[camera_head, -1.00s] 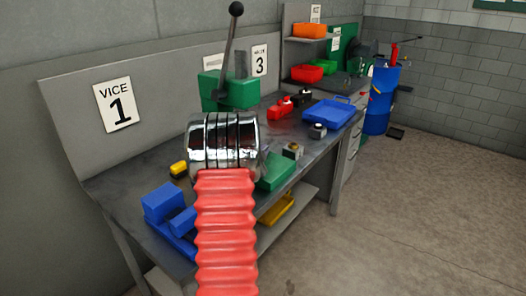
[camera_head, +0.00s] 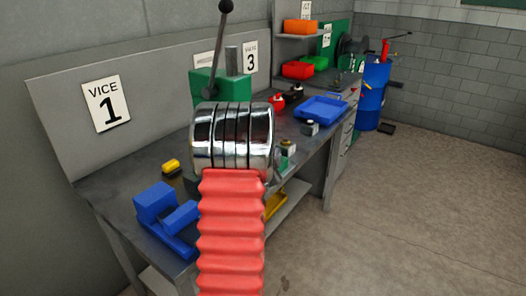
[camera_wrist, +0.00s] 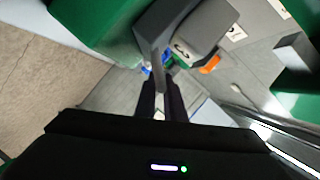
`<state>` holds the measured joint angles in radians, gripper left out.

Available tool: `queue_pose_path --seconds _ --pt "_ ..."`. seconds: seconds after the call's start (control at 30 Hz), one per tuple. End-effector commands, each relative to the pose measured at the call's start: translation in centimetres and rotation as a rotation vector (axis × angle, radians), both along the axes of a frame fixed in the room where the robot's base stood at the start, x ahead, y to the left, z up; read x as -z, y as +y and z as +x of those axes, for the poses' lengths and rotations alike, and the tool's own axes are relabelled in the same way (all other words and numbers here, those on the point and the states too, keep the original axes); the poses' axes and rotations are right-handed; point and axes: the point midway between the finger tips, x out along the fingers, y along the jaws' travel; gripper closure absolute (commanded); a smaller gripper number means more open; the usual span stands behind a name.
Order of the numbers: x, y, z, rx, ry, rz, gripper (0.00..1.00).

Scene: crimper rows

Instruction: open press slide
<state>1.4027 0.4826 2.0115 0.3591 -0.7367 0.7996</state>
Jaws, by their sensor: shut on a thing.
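A green press (camera_head: 220,86) stands on the bench in the head view, with a dark lever (camera_head: 222,45) rising to a black ball knob. My chrome and red arm covers its lower part and hides my gripper there. In the wrist view, my gripper's two dark fingers (camera_wrist: 161,98) are closed together on the end of a grey bar (camera_wrist: 154,48). Green bodies flank the bar, and a grey block (camera_wrist: 196,30) is beside it. I cannot tell from this view how far any slide stands open.
A blue vice (camera_head: 160,208) and a small yellow block (camera_head: 171,166) are on the near bench (camera_head: 130,165). A blue tray (camera_head: 322,108) and red items lie farther along it. A blue drum (camera_head: 372,95) stands beyond.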

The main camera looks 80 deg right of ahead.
Motion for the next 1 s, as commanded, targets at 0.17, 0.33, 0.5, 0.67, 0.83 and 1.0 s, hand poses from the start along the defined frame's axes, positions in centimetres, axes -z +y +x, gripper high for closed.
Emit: queue_pose_path --seconds 0.17,0.33,0.5,0.67,0.83,1.0 --pt "0.3 1.6 -3.6 0.004 0.000 0.007 1.00" --pt "0.3 2.5 -5.7 0.004 0.001 0.007 1.00" --pt "0.3 2.8 -6.5 0.001 0.000 0.006 1.00" --pt "0.3 2.9 -6.5 0.000 0.001 0.007 1.00" --pt "0.3 2.9 -6.5 0.000 0.001 0.007 1.00" --pt "0.3 2.8 -6.5 0.001 0.000 0.005 0.79"
